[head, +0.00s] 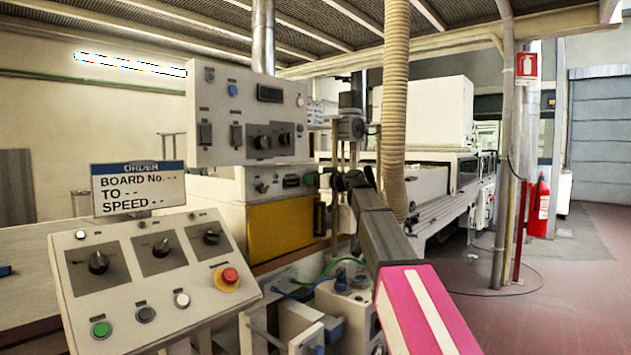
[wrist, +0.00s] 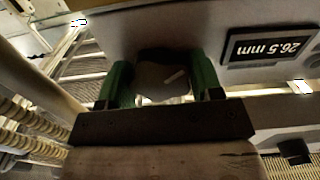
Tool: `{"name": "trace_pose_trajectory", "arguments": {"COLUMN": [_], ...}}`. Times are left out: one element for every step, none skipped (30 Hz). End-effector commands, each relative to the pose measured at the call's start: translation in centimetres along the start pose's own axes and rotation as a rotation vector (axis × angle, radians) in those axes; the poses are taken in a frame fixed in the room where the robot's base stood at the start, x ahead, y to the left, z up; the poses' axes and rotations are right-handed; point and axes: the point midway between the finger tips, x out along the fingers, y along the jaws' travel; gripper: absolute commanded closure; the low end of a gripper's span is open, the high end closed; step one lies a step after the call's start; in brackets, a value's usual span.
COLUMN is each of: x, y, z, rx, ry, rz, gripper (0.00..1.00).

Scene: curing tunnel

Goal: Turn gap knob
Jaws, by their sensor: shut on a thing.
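In the wrist view the green fingers of my gripper (wrist: 162,88) stand on either side of a dark knob (wrist: 160,74) and are shut on it. A short pale pointer line shows on the knob's face, slanting. A display (wrist: 267,47) beside the knob appears upside down and reads 26.5 mm. In the head view my gripper (head: 338,181) is at the machine front, right of the yellow panel; the knob cannot be made out there.
A sloped control desk (head: 150,275) with several knobs and a red button (head: 229,276) stands at the left. An order sign (head: 138,188) is above it. A ribbed hose (head: 395,110) hangs close beside my arm. Open floor (head: 570,300) lies at the right.

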Motion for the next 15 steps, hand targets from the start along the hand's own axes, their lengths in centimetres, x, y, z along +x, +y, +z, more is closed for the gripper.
{"name": "trace_pose_trajectory", "arguments": {"x": [-0.02, -0.02, -0.02, -0.02, -0.03, -0.03, -0.03, -0.02, -0.03, -0.03, -0.03, -0.03, -0.03, -0.03, -0.03], "y": [-0.03, -0.03, -0.03, -0.03, -0.04, -0.04, -0.04, -0.04, -0.05, -0.05, -0.05, -0.06, -0.06, -0.06, -0.06], "z": [0.02, 0.02, 0.01, 0.02, 0.02, 0.02, 0.02, 0.02, 0.02, 0.02, 0.02, 0.02, 0.02, 0.02, 0.02], "rx": [0.016, 0.027, 0.044, 0.06, 0.077, 0.102, 0.123, 0.145, 0.177, 0.202, 0.229, 0.265, 0.293, 0.322, 0.36], "ry": [0.0, 0.0, 0.0, 0.0, 0.0, 0.0, 0.0, -0.001, -0.001, -0.001, -0.001, -0.001, -0.001, -0.001, -0.001], "rz": [-0.001, -0.001, -0.001, -0.001, -0.001, -0.001, -0.001, -0.001, -0.001, -0.001, -0.001, -0.001, -0.001, -0.001, -0.001], "gripper": [0.64, 0.64, 0.64, 0.64, 0.64, 0.64, 0.64, 0.64, 0.64, 0.64, 0.64, 0.64, 0.64, 0.64, 0.64]}}
